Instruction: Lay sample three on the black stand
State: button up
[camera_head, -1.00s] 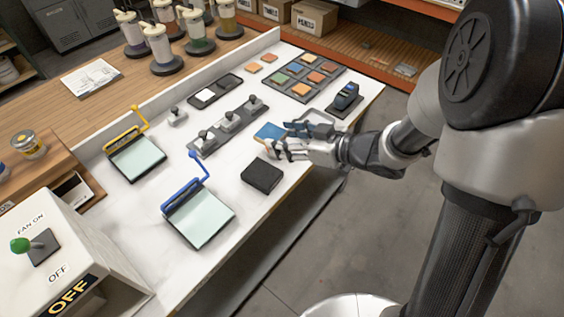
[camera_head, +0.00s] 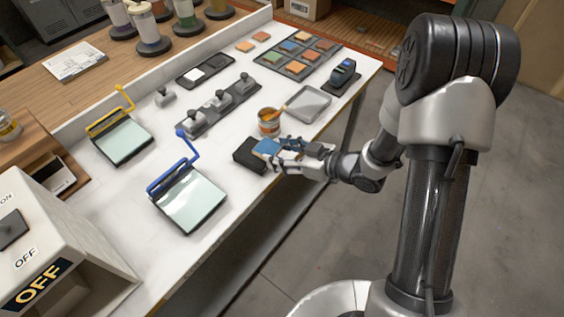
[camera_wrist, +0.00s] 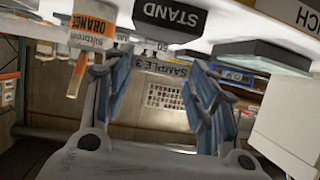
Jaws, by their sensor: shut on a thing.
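Sample three is a thin blue tile (camera_head: 267,147). My gripper (camera_head: 284,150) is shut on its right edge in the head view. The wrist view shows the tile's edge, labelled SAMPLE 3 (camera_wrist: 165,68), between the two fingers of my gripper (camera_wrist: 160,72). The black stand (camera_head: 247,158) is a low block on the white bench. It shows in the wrist view with the word STAND (camera_wrist: 170,18). In the head view the tile overlaps the stand's right part. I cannot tell whether they touch.
An orange-labelled jar (camera_head: 268,122) with a brush stands just behind the tile. A grey tray (camera_head: 308,104) is to its right. The bench's front edge runs below my gripper.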

jog(key=shift+f+b, duration=0.5)
jog(key=shift+f, duration=1.25)
jog(key=shift+f, duration=0.2)
jog(key=o, duration=1)
jog(key=shift+r, duration=0.15)
